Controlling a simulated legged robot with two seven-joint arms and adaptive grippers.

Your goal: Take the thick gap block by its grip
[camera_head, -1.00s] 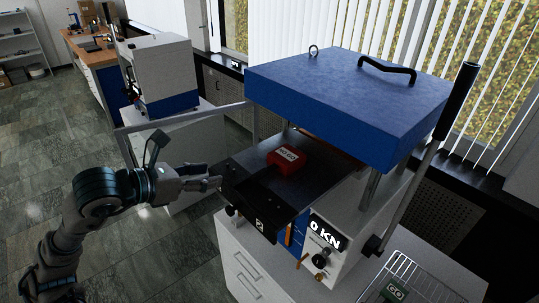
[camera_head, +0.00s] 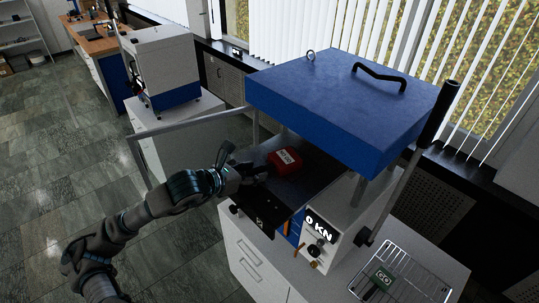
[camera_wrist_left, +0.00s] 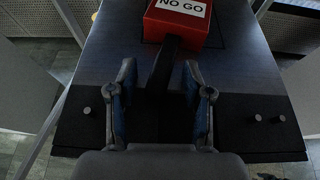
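A red block labelled NO GO (camera_head: 286,161) lies on the dark lower plate of the press (camera_head: 318,178). In the left wrist view the red block (camera_wrist_left: 178,22) is at the top, and its black grip (camera_wrist_left: 165,60) points down toward me. My left gripper (camera_head: 252,172) is at the plate's left front edge. In the left wrist view my left gripper (camera_wrist_left: 159,78) is open, with one finger on each side of the grip's near end and a gap showing on both sides. My right gripper is not in view.
The blue upper part of the press (camera_head: 340,105) overhangs the back of the plate. A lever (camera_head: 410,165) stands at its right. The wire rack (camera_head: 410,270) is on the white cabinet. A grey and blue machine (camera_head: 163,68) stands behind at left.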

